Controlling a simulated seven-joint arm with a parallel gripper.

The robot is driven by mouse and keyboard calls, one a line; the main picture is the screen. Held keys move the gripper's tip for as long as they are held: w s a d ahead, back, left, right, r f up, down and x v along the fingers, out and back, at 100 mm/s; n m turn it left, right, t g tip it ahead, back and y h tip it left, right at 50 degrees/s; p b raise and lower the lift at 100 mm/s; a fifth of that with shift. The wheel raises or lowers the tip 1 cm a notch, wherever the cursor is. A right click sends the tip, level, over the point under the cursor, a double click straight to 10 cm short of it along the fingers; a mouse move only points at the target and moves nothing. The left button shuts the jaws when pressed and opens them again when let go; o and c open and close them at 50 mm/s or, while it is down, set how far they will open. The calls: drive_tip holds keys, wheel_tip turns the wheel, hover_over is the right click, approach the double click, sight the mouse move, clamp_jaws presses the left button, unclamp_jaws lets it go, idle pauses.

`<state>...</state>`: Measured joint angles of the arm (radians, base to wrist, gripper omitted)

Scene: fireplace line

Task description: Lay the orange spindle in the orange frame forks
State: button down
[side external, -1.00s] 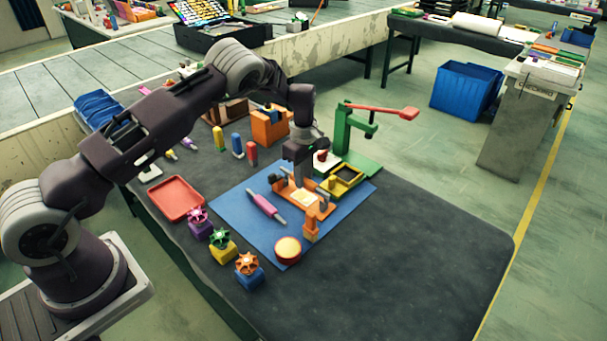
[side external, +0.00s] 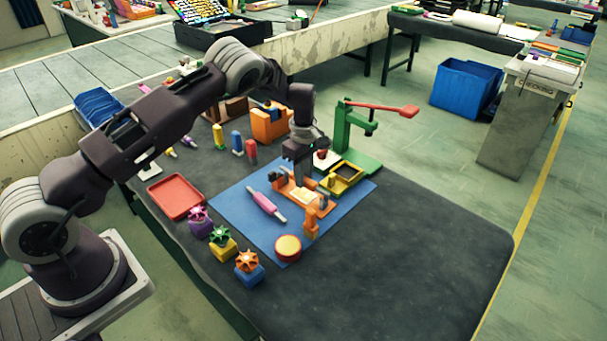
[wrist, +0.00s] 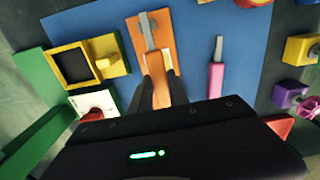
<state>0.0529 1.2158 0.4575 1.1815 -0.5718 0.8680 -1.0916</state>
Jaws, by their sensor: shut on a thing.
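The orange frame (side external: 313,207) stands on the blue mat, partly hidden by my gripper (side external: 300,181), which is low over its far part. In the wrist view the frame (wrist: 138,38) lies ahead of my gripper (wrist: 158,78). The fingers are shut on an orange piece between them (wrist: 161,95), which looks like the orange spindle. A grey shaft (wrist: 147,28) runs forward from there along the frame, in line with the piece. I cannot tell whether the spindle rests in the forks or is just above them.
A pink spindle (side external: 265,203) lies on the blue mat (side external: 240,215) beside the frame. A yellow tray (side external: 345,177) and a green press (side external: 343,135) with a red lever stand close on the other side. A red-yellow disc (side external: 288,247) sits near the mat's front corner.

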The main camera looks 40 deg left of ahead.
drive_tip(key=shift+f, duration=0.2)
drive_tip(key=c, duration=1.2)
unclamp_jaws()
drive_tip(key=shift+r, duration=2.45)
drive_tip(key=shift+r, duration=0.1)
wheel_tip(320, 180, up, 7)
drive_tip(key=shift+f, duration=0.1)
